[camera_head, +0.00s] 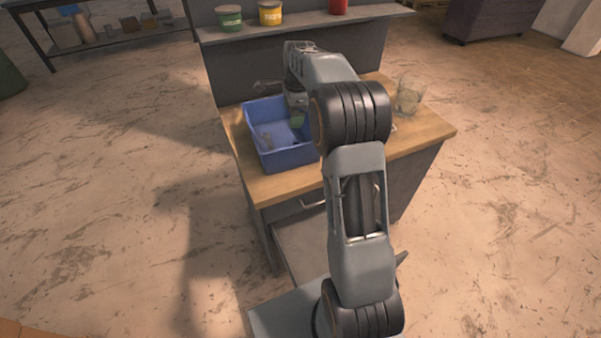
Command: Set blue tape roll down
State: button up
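I cannot make out a blue tape roll in the head view. My gripper (297,112) points down at the right inner side of a blue bin (290,159) on the wooden workbench (430,133). A small greenish patch shows at the gripper's lower end, and I cannot tell whether it is held or lies in the bin. The fingers are too small and too hidden by my arm to tell whether they are open or shut. A small grey-brown item (266,139) lies in the left of the bin.
A clear glass container (408,98) stands at the right back of the bench. A shelf above holds a green can (229,18), a yellow can (270,13) and a red can (338,6). My arm hides the middle of the bench.

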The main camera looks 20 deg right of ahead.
jog(key=s+a+r+n+t, duration=0.1)
jog(key=s+a+r+n, duration=0.25)
jog(key=s+n, duration=0.35)
jog(key=s+a+r+n+t, duration=0.1)
jog(key=s+a+r+n, duration=0.25)
jog(key=s, duration=0.55)
jog(key=s+a+f+n, duration=0.1)
jog(key=s+f+n, duration=0.1)
jog(key=s+n, duration=0.3)
jog(key=s+a+f+n, duration=0.2)
jog(key=s+f+n, duration=0.1)
jog(key=s, duration=0.4)
jog(key=shift+s+a+n+t+h, duration=0.3)
jog(key=shift+n+t, duration=0.1)
jog(key=shift+n, duration=0.45)
jog(key=shift+c, duration=0.3)
